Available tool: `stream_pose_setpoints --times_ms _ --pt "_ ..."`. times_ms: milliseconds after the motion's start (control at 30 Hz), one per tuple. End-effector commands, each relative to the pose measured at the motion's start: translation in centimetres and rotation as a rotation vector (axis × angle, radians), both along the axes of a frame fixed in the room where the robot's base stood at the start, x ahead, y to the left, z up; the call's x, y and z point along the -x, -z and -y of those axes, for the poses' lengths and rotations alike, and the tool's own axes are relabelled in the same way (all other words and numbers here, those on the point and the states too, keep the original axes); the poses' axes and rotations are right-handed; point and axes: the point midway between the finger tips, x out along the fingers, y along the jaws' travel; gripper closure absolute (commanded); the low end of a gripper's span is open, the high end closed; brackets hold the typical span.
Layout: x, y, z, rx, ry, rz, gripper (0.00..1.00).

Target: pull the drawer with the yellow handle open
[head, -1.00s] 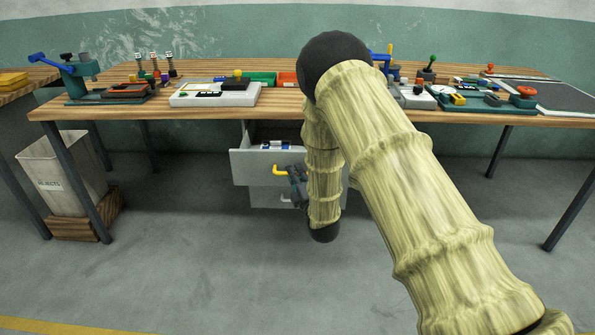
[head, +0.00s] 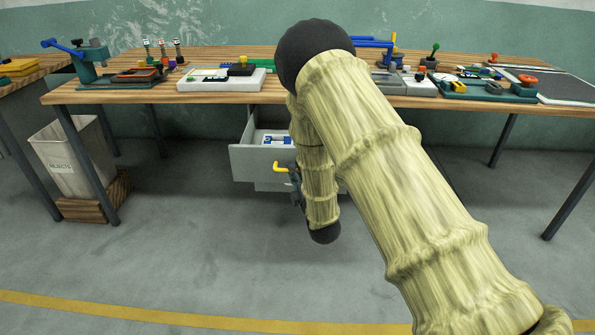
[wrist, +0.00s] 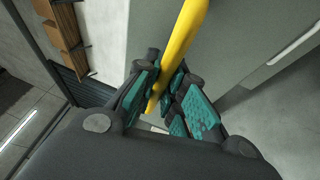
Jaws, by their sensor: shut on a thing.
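The drawer (head: 252,163) with the yellow handle (head: 281,167) hangs under the workbench and stands pulled out, with blue and white items (head: 276,139) showing inside it. In the wrist view the yellow handle (wrist: 181,48) runs down between the teal pads of my gripper (wrist: 163,103), which is shut on it. In the head view my gripper (head: 295,182) is small and partly hidden by my arm, beside the handle. My arm also covers the right part of the drawer front.
The wooden workbench (head: 150,95) carries a white device (head: 222,79), a teal vise (head: 90,65) and other tools. A rejects bin (head: 75,155) stands at left. The floor in front of the drawer is clear, with a yellow line (head: 150,313) across it.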

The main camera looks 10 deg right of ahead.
Motion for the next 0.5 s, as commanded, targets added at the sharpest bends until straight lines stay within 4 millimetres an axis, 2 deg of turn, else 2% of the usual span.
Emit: stream_pose_setpoints --times_ms 33,133,500 --pt "0.02 0.05 0.28 0.001 0.005 -0.001 0.83" --pt "0.00 0.04 0.18 0.001 0.003 -0.001 0.66" --pt "0.24 0.08 0.08 0.000 0.000 -0.001 0.66"
